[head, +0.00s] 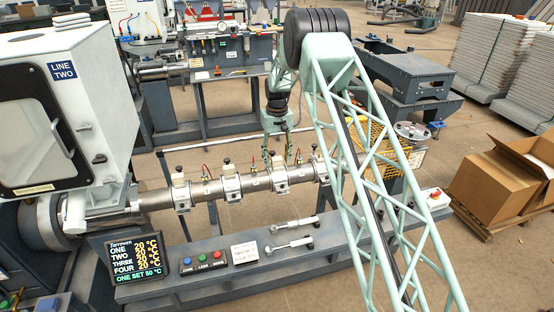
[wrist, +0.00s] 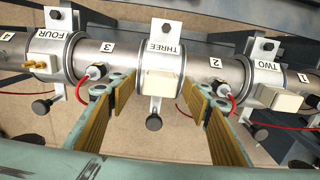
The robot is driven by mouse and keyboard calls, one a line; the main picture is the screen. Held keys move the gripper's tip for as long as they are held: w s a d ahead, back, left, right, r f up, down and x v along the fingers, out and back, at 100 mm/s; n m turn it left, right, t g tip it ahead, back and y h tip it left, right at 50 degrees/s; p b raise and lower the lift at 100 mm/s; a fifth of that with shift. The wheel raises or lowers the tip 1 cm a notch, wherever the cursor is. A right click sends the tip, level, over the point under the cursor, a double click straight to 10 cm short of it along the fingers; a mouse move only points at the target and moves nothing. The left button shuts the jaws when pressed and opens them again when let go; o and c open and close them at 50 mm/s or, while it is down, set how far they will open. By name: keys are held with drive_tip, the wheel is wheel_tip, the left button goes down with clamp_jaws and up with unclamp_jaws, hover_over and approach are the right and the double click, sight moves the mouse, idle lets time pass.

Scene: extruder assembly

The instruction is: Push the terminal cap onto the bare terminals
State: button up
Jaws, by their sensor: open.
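In the wrist view, a pale terminal cap (wrist: 161,83) sits on the heater band marked THREE (wrist: 160,55). My gripper (wrist: 158,88) is open, with one finger on each side of this cap and a gap to it on both sides. Two bare brass terminals (wrist: 37,65) stick out of the band marked FOUR (wrist: 45,52), at the left. Another pale cap (wrist: 284,99) is on the band marked TWO, at the right. In the head view, my gripper (head: 277,158) is just above the barrel (head: 210,189); its fingertips are too small to make out there.
Sensors with red wires (wrist: 97,71) stand between the bands, close to my fingers. Dark knobs (wrist: 153,122) project from the bands. A bench (head: 190,280) in front carries a temperature display (head: 138,257), a button box (head: 202,262) and two metal tools (head: 290,243).

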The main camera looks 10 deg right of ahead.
wheel_tip(320, 180, up, 12)
idle(0.9)
idle(0.5)
